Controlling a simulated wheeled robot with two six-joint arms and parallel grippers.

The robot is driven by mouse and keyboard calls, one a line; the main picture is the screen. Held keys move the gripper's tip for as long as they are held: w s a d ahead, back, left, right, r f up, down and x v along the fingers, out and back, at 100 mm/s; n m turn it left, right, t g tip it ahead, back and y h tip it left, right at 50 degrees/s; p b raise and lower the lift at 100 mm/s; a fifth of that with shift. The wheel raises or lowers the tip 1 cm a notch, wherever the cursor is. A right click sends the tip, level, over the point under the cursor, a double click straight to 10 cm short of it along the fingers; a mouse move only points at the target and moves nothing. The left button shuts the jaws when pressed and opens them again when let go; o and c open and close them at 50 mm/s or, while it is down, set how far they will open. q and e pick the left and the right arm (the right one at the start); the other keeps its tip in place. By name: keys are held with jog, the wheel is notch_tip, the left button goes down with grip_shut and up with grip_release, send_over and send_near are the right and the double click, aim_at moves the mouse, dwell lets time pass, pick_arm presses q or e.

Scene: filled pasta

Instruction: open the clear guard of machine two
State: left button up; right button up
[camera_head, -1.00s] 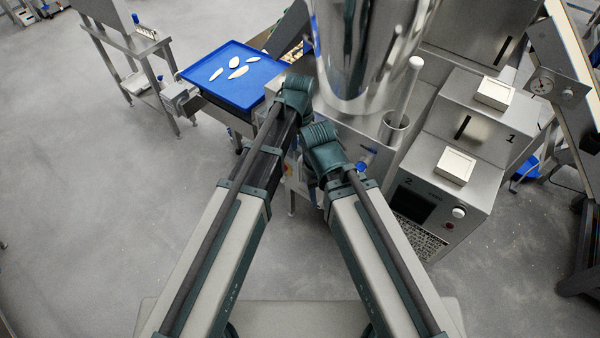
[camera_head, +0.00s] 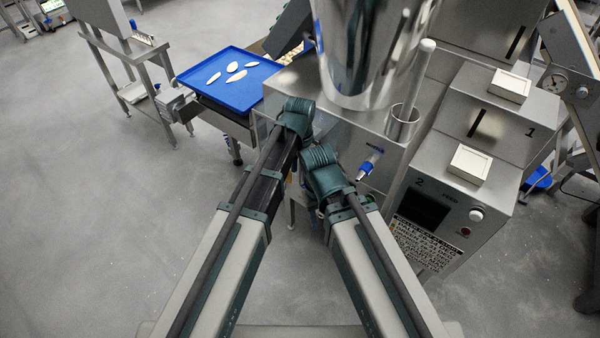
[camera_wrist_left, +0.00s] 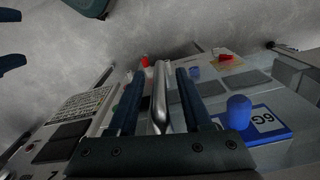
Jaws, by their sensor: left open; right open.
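Machine two is the steel unit with the large shiny hopper (camera_head: 365,50) and a control box (camera_head: 440,205) marked 2. A clear guard cannot be told apart surely from the steel in the head view. My left gripper (camera_head: 297,112) is at the machine's front left; its fingertips are hidden there. In the left wrist view my left gripper (camera_wrist_left: 155,75) is open, with a shiny metal bar (camera_wrist_left: 160,97) between its two fingers; contact cannot be told. My right gripper (camera_head: 325,172) is lower and just right of the left one, its fingers hidden.
A blue tray (camera_head: 232,78) with several pale pieces stands left of the machine. A blue-ended fitting (camera_head: 366,168) sticks out right of my grippers. A box marked 1 (camera_head: 500,120) stands behind. A steel stand (camera_head: 135,60) is at upper left. Floor at left is clear.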

pick_arm(q)
grip_shut()
dwell(1.4)
